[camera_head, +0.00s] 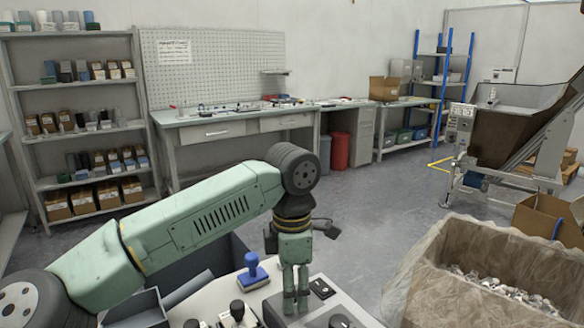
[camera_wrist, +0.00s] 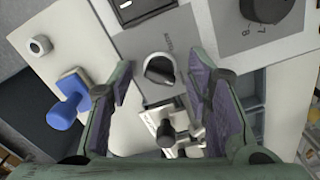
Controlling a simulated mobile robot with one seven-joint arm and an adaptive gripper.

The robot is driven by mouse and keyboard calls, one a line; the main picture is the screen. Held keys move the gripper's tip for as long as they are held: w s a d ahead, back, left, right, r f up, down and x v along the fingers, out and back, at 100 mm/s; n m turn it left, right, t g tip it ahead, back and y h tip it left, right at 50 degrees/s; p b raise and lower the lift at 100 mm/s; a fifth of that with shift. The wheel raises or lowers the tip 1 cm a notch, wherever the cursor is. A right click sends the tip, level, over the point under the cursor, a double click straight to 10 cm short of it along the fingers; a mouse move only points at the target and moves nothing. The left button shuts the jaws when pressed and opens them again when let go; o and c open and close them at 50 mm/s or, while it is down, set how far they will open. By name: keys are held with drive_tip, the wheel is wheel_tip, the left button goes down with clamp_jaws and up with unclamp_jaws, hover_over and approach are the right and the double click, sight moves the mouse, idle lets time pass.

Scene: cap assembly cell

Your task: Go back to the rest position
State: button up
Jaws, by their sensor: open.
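My gripper (camera_head: 296,303) hangs pointing down over the work surface in front of my base. In the wrist view my gripper (camera_wrist: 160,82) has its two fingers wide apart with nothing held between them. Below the gap is a grey control panel (camera_wrist: 128,45) with a small rotary knob (camera_wrist: 160,68). A larger dark dial (camera_wrist: 275,22) and a black rocker switch (camera_wrist: 145,8) are on the same panel. The height of the fingertips above the panel is hard to judge.
A blue-handled stamp (camera_head: 252,274) stands left of my gripper. Black-knobbed parts (camera_head: 237,311) are nearby. A white nut-like part (camera_wrist: 40,45) lies near the stamp. A lined carton (camera_head: 480,250) of small metal parts stands at right. Shelves (camera_head: 85,84) and a workbench (camera_head: 225,132) line the back.

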drive_tip(key=n+p, duration=0.2)
drive_tip(key=n, duration=0.2)
drive_tip(key=shift+r, duration=0.15)
drive_tip(key=n+p, duration=0.2)
drive_tip(key=n, duration=0.1)
drive_tip(key=shift+r+n, duration=0.1)
drive_tip(key=shift+n, duration=0.2)
drive_tip(key=n+p, duration=0.2)
drive_tip(key=shift+n+p, duration=0.3)
drive_tip(key=shift+p, duration=0.1)
drive_tip(key=shift+f+n+p, duration=0.25)
drive_tip(key=shift+n+p, duration=0.1)
drive_tip(key=shift+n, duration=0.15)
